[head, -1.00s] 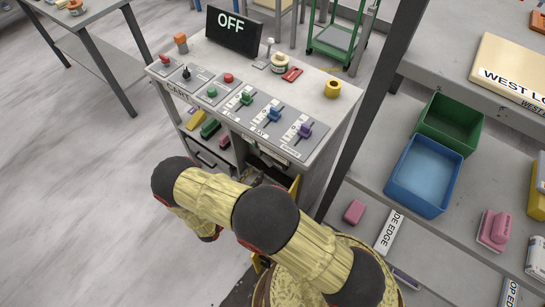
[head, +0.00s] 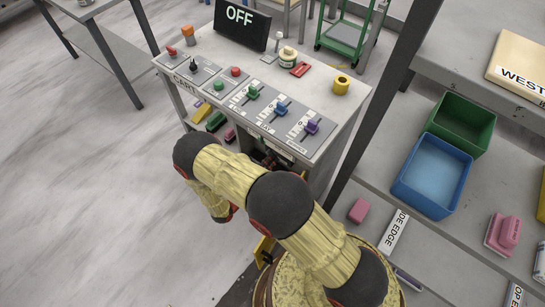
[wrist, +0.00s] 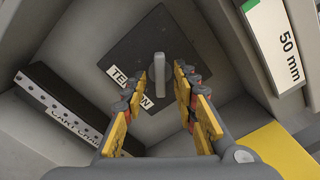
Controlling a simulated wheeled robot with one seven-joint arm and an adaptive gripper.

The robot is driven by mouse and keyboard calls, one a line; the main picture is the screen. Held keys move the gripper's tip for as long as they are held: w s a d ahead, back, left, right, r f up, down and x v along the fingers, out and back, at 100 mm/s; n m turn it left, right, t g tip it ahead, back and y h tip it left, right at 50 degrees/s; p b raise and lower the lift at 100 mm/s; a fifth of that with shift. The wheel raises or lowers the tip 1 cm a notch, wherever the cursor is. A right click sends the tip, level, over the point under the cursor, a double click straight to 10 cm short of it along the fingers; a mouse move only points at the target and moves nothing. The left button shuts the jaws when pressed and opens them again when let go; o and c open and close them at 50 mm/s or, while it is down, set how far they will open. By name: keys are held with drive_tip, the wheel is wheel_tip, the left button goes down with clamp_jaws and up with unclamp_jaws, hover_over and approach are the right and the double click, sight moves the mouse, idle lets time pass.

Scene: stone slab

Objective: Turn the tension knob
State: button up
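The tension knob (wrist: 159,68) is a pale grey upright bar on a dark square plate (wrist: 146,45) inside the cart's lower compartment. A white label reading "TENSION" (wrist: 130,87) is partly covered by my left finger. My gripper (wrist: 166,76) is open in the wrist view, with one yellow finger on each side of the knob. Gaps show beside the knob, so I see no clear contact. In the head view my arm reaches into the opening under the cart (head: 333,98) top, and the knob is hidden there.
A black perforated block (wrist: 65,105) labelled as cart chain lies left of the fingers. A "50 mm" label (wrist: 285,45) and a yellow panel (wrist: 275,152) are on the right. The compartment walls are close. The cart's display (head: 242,25) reads OFF.

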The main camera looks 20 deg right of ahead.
drive_tip(key=shift+x, duration=1.45)
drive_tip(key=shift+c, duration=0.8)
clamp_jaws()
